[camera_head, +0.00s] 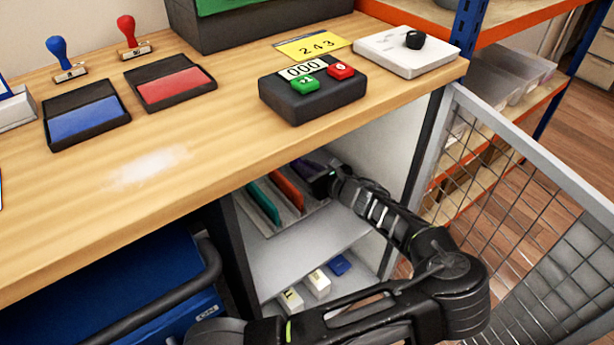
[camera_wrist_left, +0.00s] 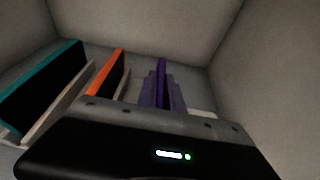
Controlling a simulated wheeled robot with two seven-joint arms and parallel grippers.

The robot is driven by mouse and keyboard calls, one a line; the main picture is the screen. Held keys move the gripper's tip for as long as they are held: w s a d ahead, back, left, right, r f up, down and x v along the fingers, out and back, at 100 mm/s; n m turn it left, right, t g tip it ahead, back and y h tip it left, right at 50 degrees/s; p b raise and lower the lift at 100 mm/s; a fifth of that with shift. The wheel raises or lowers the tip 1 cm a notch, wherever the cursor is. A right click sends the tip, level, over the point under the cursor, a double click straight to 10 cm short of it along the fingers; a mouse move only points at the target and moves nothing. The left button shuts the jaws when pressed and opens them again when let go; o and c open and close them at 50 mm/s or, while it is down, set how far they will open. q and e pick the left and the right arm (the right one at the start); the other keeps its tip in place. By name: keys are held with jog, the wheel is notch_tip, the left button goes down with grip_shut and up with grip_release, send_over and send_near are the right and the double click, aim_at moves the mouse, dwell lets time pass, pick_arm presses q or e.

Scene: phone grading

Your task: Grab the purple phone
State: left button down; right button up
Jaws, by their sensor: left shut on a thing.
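The purple phone (camera_head: 307,166) stands on edge at the right end of a rack on the cabinet's upper shelf, mostly hidden by my gripper in the head view. In the left wrist view the purple phone (camera_wrist_left: 162,82) is upright between the fingers. My left gripper (camera_head: 318,180) reaches into the cabinet and is shut on the purple phone; it also shows in the left wrist view (camera_wrist_left: 162,98). I cannot tell whether the phone still touches the rack. My right gripper is not in view.
An orange phone (camera_head: 286,187) and a teal phone (camera_head: 263,202) stand left in the rack (camera_head: 290,222). The wooden worktop (camera_head: 215,150) hangs above. A mesh door (camera_head: 520,200) stands open at right. Small boxes (camera_head: 317,283) sit on the lower shelf.

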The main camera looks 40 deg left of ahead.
pick_arm(q)
jog(key=shift+r, duration=0.1)
dwell(0.6)
notch_tip(320, 180, up, 10)
jog(key=p, duration=0.3)
jog(key=shift+d, duration=0.1)
dwell(0.5)
